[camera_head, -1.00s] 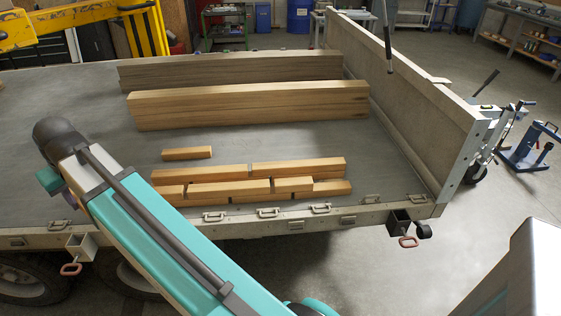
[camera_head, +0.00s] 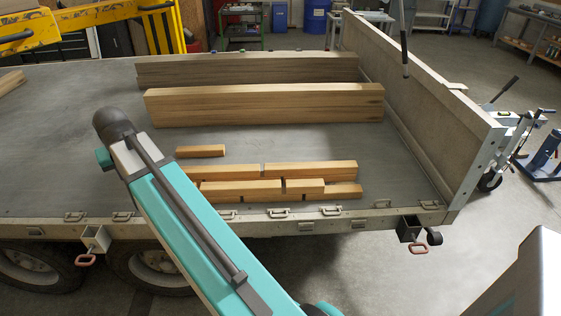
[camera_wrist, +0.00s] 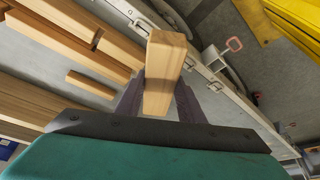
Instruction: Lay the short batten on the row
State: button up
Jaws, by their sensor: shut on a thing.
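My gripper (camera_wrist: 157,102) is shut on a short batten (camera_wrist: 166,60), a pale wood block held end-on between the dark fingers in the wrist view. The held batten appears above the deck's edge rail. The head view hides my gripper and the held batten behind or below my arm. The row of battens lies near the deck's front edge, with a long batten (camera_head: 310,168) behind and a long piece (camera_head: 240,188) and a short piece (camera_head: 305,187) in front. The row also shows at upper left in the wrist view (camera_wrist: 60,40). Part of its left end is hidden by my arm.
A loose small batten (camera_head: 200,151) lies on the deck (camera_head: 70,150) behind the row. Two thick beams lie farther back, the nearer one light brown (camera_head: 265,107). A tall side board (camera_head: 425,110) closes the right end. The deck's left part is mostly bare.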

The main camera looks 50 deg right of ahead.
jog(key=s+d+f+m+g+h+p, duration=0.15)
jog(key=s+d+m, duration=0.25)
jog(key=d, duration=0.7)
jog(key=s+d+f+m+g+h, duration=0.1)
jog(key=s+d+f+m, duration=0.25)
jog(key=d, duration=0.75)
jog(key=s+d+f+m+g+h+p, duration=0.1)
jog(key=s+d+m, duration=0.4)
jog(key=d, duration=0.6)
jog(key=s+d+f+m+g+p, duration=0.1)
jog(key=s+d+f+m, duration=0.1)
jog(key=s+d+m, duration=0.2)
jog(key=s+d+f+m+g+y+p, duration=0.1)
jog(key=s+d+m, duration=0.3)
jog(key=s+d, duration=0.7)
jog(key=s+d+f+m+g+y+p, duration=0.1)
jog(key=s+d+f+m, duration=0.3)
jog(key=s, duration=1.2)
jog(key=d+g, duration=0.1)
jog(key=d, duration=0.2)
jog(key=shift+d, duration=0.2)
jog(key=shift+f+g, duration=0.1)
jog(key=shift+g, duration=0.15)
jog(key=shift+f+b, duration=1.3)
jog(key=shift+f, duration=1.95)
